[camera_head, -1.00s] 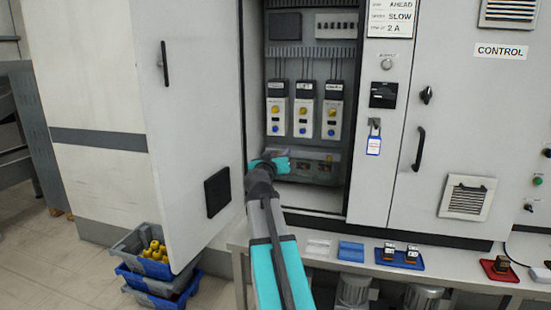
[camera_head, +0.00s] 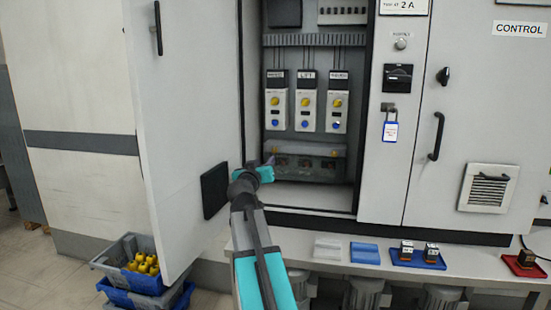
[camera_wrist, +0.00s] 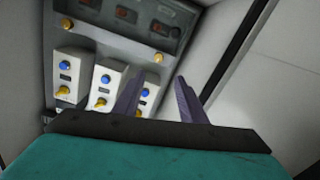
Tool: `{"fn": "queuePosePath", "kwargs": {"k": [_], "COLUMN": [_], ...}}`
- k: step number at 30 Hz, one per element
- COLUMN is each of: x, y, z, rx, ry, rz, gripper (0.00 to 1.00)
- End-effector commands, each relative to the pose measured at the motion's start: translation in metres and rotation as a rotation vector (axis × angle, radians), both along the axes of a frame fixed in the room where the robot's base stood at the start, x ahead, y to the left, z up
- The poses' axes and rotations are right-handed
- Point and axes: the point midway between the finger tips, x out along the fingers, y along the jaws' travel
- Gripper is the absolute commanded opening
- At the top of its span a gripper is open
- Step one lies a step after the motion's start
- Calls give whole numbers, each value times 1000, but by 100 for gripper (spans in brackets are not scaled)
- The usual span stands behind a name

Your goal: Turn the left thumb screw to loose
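A grey cover (camera_head: 328,168) with several dark windows sits low in the open cabinet, below three white drive units. The wrist view shows this cover (camera_wrist: 105,37) upside down. Two small yellow-brass thumb screws are on it: the one at picture right (camera_wrist: 158,57) appears to be the left one, the other (camera_wrist: 67,23) the right one. In the head view my gripper (camera_head: 265,172) is at the cover's left end.
The drive units (camera_head: 306,102) carry yellow and blue knobs. The open cabinet door (camera_head: 188,120) stands left of my arm. A shelf (camera_head: 300,250) with coloured trays runs below. Stacked crates (camera_head: 112,255) stand on the floor at left.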

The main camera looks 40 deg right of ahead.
Motion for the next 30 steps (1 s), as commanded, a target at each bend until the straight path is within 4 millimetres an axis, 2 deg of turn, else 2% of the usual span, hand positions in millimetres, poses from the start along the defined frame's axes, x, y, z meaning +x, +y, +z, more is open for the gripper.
{"fn": "queuePosePath", "kwargs": {"k": [15, 30], "x": [-10, 10], "y": [-20, -55], "z": [0, 0], "rx": [1, 0], "ry": [0, 0], "rz": [-24, -27], "gripper": [38, 38]}}
